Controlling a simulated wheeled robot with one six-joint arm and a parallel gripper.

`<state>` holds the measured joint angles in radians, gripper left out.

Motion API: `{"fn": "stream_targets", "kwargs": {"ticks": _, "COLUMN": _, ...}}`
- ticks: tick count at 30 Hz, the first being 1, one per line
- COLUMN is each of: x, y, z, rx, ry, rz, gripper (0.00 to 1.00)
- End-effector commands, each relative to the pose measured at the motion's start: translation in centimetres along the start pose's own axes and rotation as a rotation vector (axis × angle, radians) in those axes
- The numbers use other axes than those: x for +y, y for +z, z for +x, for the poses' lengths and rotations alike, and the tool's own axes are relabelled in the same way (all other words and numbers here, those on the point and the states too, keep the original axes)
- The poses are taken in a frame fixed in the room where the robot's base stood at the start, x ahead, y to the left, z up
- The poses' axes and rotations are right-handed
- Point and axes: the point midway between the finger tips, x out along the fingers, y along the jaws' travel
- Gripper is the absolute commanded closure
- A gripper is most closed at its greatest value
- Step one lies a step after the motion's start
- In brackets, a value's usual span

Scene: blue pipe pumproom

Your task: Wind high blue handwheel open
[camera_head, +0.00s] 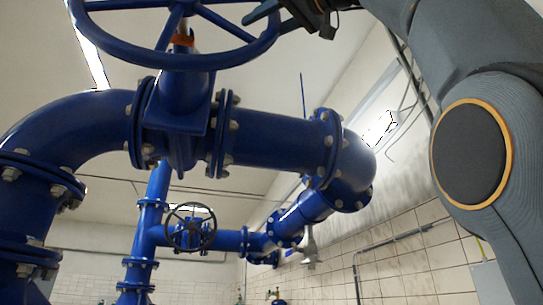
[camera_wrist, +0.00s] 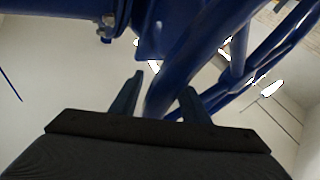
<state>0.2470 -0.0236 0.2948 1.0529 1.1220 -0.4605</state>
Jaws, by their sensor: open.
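The high blue handwheel (camera_head: 235,55) is at the top left of the head view, above a blue valve body (camera_head: 180,105); its upper part is cut off by the frame. My gripper (camera_head: 264,17) is at the right side of its rim, with its jaws open. In the wrist view, a blue bar of the wheel (camera_wrist: 170,85) runs between the two fingers of my gripper (camera_wrist: 160,92), apparently not clamped. Whether either finger touches it, I cannot tell.
Thick blue flanged pipe (camera_head: 275,138) runs below the wheel and bends at the right. A smaller, dark handwheel (camera_head: 190,227) stands lower and farther back. A tiled wall (camera_head: 420,265) with conduit is at the right. Free air lies between the pipe and that wall.

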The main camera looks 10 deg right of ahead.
Motion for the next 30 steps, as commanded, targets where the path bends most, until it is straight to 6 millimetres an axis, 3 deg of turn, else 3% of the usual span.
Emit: {"fn": "stream_targets", "kwargs": {"ticks": 30, "x": 0.1, "y": 0.1, "z": -5.0, "rx": -0.001, "ry": 0.006, "rz": -0.003, "gripper": 0.58}}
